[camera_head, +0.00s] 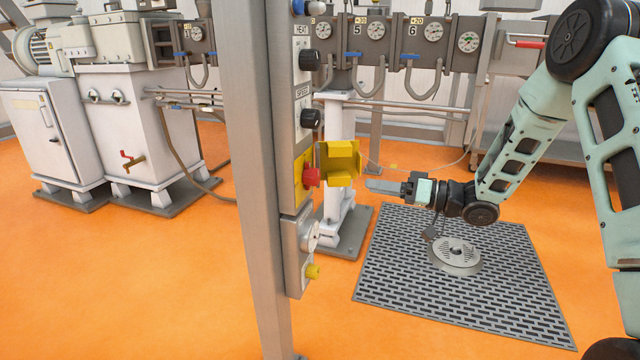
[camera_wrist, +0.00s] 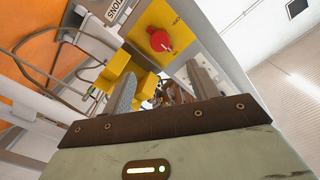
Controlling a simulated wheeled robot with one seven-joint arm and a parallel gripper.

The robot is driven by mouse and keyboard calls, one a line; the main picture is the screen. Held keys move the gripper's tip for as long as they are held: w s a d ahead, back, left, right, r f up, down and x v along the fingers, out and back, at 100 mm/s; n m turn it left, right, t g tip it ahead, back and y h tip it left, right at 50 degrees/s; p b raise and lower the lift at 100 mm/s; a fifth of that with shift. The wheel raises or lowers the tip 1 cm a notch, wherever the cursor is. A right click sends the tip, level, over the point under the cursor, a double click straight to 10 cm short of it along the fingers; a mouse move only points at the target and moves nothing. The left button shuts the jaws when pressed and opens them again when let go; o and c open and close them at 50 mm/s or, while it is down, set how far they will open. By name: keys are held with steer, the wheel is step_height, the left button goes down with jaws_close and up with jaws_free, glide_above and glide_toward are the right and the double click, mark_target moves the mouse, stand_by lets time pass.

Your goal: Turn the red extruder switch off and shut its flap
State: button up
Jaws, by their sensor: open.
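The red switch (camera_head: 312,177) is a knob on a yellow plate (camera_head: 301,180) on the side of the grey post. Its yellow flap (camera_head: 341,162) stands swung open to the right of the knob. In the wrist view the red switch (camera_wrist: 159,41) sits on its yellow plate beyond my fingers, with the yellow flap (camera_wrist: 117,78) to its lower left. My gripper (camera_head: 372,185) is to the right of the flap, pointing left toward the post, apart from the switch. In the wrist view my gripper (camera_wrist: 160,85) shows two spread fingers with nothing held between them.
A perforated mat (camera_head: 480,290) lies below my arm. Gauges (camera_head: 433,33) line the machine behind.

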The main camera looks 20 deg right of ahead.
mark_target(318, 178)
steer(key=b+x, duration=0.2)
steer(key=x, duration=1.2)
steer(key=shift+a+b, duration=0.1)
steer(key=shift+b, duration=0.2)
steer(key=c, duration=1)
